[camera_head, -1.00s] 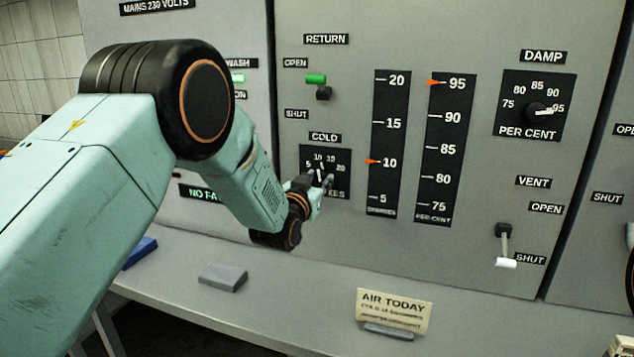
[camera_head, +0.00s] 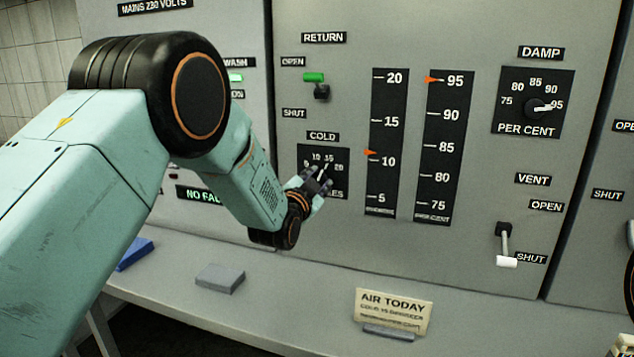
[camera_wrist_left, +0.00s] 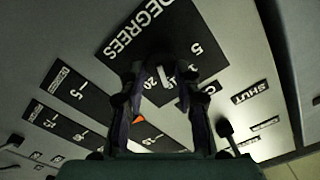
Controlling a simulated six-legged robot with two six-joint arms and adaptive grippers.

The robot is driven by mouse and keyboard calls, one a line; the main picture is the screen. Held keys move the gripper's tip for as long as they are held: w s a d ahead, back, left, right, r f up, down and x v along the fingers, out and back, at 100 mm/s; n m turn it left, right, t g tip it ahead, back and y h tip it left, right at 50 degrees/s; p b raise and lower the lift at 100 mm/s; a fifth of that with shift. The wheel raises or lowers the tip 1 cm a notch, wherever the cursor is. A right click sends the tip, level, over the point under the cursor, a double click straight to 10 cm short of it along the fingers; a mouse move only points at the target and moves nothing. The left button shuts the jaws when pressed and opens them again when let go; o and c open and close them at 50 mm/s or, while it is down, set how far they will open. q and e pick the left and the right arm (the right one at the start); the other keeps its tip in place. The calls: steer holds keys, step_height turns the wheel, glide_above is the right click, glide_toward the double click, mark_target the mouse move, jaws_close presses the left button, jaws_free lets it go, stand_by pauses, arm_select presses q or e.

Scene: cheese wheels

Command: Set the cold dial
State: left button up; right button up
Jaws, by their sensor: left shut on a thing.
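The cold dial (camera_head: 341,157) is a black square plate under the COLD label, with white figures from 5 to 20. Its white pointer (camera_head: 323,171) leans up and right, roughly toward 15. My left gripper (camera_head: 318,180) is shut on the dial's knob and hides the lower part of the plate. In the left wrist view my left gripper (camera_wrist_left: 162,82) has a finger on each side of the knob, with its white pointer (camera_wrist_left: 164,76) between them. The degrees gauge (camera_head: 389,140) to the right has its orange marker a little above 10.
The return lever (camera_head: 321,91) stands above the dial. The damp dial (camera_head: 537,104) and vent lever (camera_head: 505,246) are farther right. A ledge below holds an AIR TODAY card (camera_head: 394,309), a grey block (camera_head: 220,278) and a blue block (camera_head: 137,253).

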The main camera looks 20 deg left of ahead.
arm_select(q)
steer(key=shift+a, duration=0.1)
stand_by(0.3)
steer(key=o, duration=1.1)
steer(key=shift+w+a+f, duration=0.1)
steer(key=shift+w+f, duration=0.15)
steer(key=shift+w, duration=0.1)
steer(key=shift+s+r, duration=0.25)
steer(key=shift+s, duration=0.2)
steer(key=s, duration=1.1)
steer(key=shift+s, duration=0.35)
steer(key=shift+o, duration=0.2)
steer(key=shift+w+a, duration=0.1)
